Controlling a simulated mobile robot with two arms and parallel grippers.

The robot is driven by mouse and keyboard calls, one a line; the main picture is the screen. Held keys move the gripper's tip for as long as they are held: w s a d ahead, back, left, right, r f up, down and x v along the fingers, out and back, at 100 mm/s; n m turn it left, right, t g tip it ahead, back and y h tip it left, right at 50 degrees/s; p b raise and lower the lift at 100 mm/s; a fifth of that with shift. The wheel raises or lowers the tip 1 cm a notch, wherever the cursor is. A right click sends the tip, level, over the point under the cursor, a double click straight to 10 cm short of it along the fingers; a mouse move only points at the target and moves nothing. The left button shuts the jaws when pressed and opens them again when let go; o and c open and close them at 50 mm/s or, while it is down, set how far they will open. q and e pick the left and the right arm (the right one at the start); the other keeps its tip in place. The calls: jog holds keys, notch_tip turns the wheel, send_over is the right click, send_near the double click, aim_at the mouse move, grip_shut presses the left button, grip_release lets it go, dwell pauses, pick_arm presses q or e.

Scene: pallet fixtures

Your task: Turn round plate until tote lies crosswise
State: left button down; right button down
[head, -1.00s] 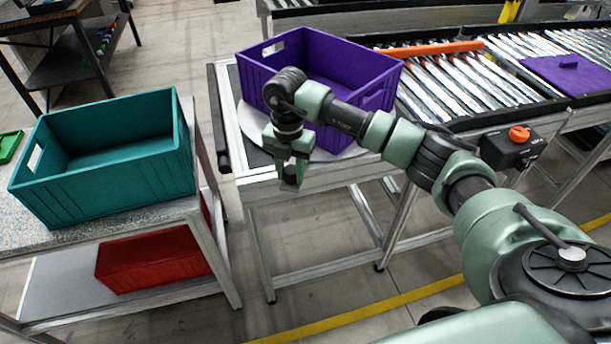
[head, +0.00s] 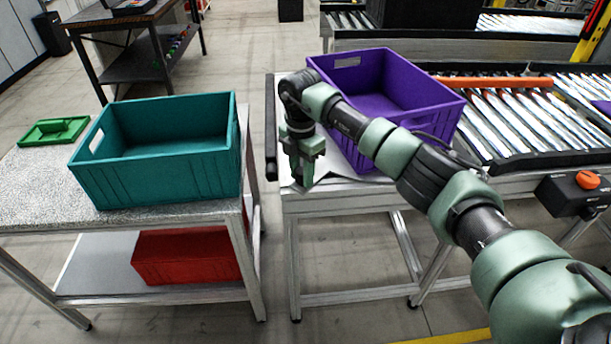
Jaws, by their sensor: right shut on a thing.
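The purple tote (head: 420,120) sits on the pale round plate (head: 340,156), on a metal-framed stand left of the roller conveyor. The tote lies obliquely to the stand, with its open top up and its inside empty where I can see it. My arm hides part of the tote's near side and much of the plate. My right gripper (head: 304,180) points down at the near left of the tote and is shut on the plate's near edge, though the exact contact is hard to see. My left gripper is out of view.
A teal tote (head: 150,180) and a green tray (head: 55,131) are on a table at left, with a red tote (head: 185,258) on its lower shelf. The roller conveyor (head: 510,130) carries an orange bar (head: 493,82). A control box (head: 575,195) is at right.

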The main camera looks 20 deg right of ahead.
jog(key=shift+w+r, duration=0.25)
jog(key=shift+r, duration=0.05)
jog(key=c, duration=1.3)
grip_release()
jog(key=o, duration=0.3)
jog(key=shift+w+a, duration=0.1)
jog(key=shift+o, duration=0.2)
jog(key=shift+a+f, duration=0.1)
jog(key=shift+f, duration=0.15)
jog(key=shift+r+b, duration=0.75)
jog(key=shift+r, duration=3.2)
